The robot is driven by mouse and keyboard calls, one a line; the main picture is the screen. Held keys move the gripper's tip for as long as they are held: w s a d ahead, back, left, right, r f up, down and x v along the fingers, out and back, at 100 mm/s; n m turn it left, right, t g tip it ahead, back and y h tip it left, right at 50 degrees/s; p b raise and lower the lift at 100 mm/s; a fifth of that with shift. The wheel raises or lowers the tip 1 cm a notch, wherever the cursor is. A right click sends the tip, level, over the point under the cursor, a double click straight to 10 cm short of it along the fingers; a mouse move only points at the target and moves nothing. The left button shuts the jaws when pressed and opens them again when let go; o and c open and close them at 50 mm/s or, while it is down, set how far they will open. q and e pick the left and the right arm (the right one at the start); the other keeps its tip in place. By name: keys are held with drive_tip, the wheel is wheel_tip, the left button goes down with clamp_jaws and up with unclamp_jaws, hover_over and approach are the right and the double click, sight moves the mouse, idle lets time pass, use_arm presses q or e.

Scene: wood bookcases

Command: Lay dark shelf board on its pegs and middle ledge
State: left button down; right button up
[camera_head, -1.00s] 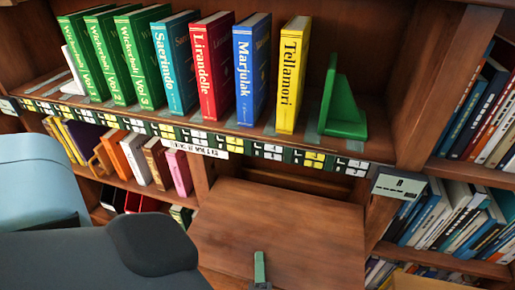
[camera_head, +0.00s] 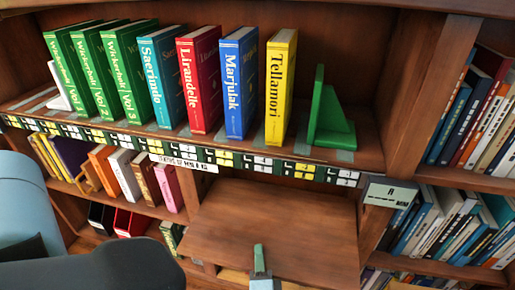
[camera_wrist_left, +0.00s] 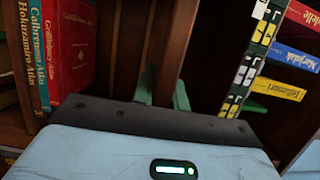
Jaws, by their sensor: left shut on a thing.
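The dark brown shelf board (camera_head: 275,215) lies across the opening below the labelled shelf in the head view, its far part inside the bookcase. My left gripper (camera_head: 259,260) is shut on its near edge; one green fingertip shows on top of the board. In the left wrist view the green fingers (camera_wrist_left: 163,90) straddle the board's edge (camera_wrist_left: 166,65), seen nearly edge-on. The pegs and the middle ledge are hidden, so I cannot tell whether the board touches them. My right gripper is in neither view.
The shelf above holds several upright books, such as a yellow one (camera_head: 279,85), and a green bookend (camera_head: 330,120). A label strip (camera_head: 240,160) runs along its edge, close above the board. Smaller books (camera_head: 125,175) stand left of the opening, and a full bookcase (camera_head: 440,225) stands right.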

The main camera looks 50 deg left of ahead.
use_arm(q)
drive_tip(key=b, duration=0.1)
approach(272, 209)
drive_tip(key=shift+s+a+f, duration=0.1)
drive_tip(key=shift+s+a, duration=0.1)
drive_tip(key=shift+a, duration=0.6)
drive_tip(key=shift+s+a+f, duration=0.1)
drive_tip(key=shift+s+a, duration=0.05)
drive_tip(key=shift+a, duration=0.65)
drive_tip(key=shift+w+a+b, duration=0.35)
drive_tip(key=shift+w+a, duration=0.4)
drive_tip(key=shift+w, duration=0.45)
drive_tip(key=shift+w+a+b, duration=0.3)
drive_tip(key=shift+w+a, duration=0.4)
drive_tip(key=shift+w, duration=0.5)
drive_tip(key=shift+w+a+b, duration=0.35)
drive_tip(key=shift+w+a, duration=0.4)
drive_tip(key=shift+w, duration=0.45)
drive_tip(key=shift+w+a+f+b, duration=0.15)
drive_tip(key=shift+w+f+b, duration=0.1)
drive_tip(key=shift+f+b, duration=0.4)
drive_tip(key=c, duration=1.3)
unclamp_jaws()
drive_tip(key=shift+f, duration=0.3)
drive_tip(key=shift+p+v, duration=0.65)
drive_tip(key=shift+v, duration=3.3)
drive_tip(key=shift+r, duration=0.15)
